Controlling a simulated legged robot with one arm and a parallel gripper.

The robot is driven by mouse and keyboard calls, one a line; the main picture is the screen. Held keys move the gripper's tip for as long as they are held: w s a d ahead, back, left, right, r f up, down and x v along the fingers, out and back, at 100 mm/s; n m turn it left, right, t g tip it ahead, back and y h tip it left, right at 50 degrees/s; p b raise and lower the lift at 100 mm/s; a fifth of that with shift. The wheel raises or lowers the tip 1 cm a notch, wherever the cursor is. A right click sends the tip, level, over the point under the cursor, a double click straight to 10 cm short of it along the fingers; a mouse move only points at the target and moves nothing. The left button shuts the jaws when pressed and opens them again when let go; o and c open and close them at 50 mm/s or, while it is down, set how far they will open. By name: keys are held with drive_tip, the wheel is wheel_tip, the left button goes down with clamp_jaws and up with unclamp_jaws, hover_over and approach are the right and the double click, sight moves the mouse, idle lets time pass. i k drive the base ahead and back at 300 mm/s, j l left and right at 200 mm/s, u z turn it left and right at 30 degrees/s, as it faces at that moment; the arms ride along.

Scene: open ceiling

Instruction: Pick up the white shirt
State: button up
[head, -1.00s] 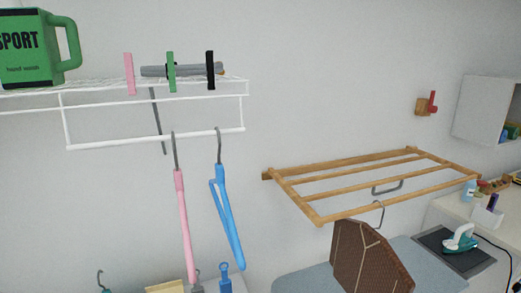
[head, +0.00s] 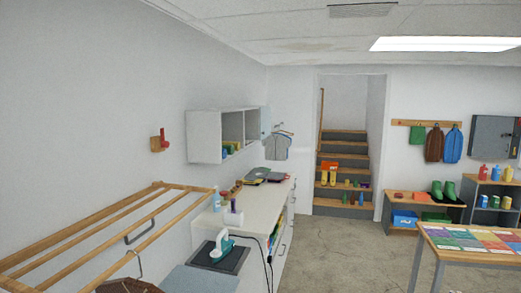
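A pale grey-white garment (head: 277,147), shaped like a shirt, hangs on a hanger at the far end of the counter, beyond the wall cabinet. It is small in the head view, so I cannot tell whether it is white or light grey. It is well away from me. My gripper is not in view.
A wooden drying rack (head: 150,212) with hooks juts from the wall at lower left, close by. A white counter (head: 258,212) runs along the wall, with an iron (head: 222,245) nearby. A table with coloured cards (head: 470,240) stands at right. Floor (head: 340,255) between is clear.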

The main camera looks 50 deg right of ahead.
sight(276, 145)
drive_tip(key=z, duration=1.85)
drive_tip(key=i+z, duration=0.45)
drive_tip(key=i, duration=1.6)
drive_tip(key=i+u, duration=0.1)
drive_tip(key=i, duration=1.25)
drive_tip(key=i+l, duration=0.1)
drive_tip(key=i, duration=1.25)
drive_tip(key=i+l, duration=0.1)
drive_tip(key=i, duration=1.25)
drive_tip(key=i+u, duration=0.3)
drive_tip(key=i, duration=0.3)
drive_tip(key=i+u, duration=0.35)
drive_tip(key=i, duration=0.25)
drive_tip(key=i+l+u, duration=0.3)
drive_tip(key=i, duration=0.25)
drive_tip(key=i+u, duration=0.35)
drive_tip(key=k, duration=0.1)
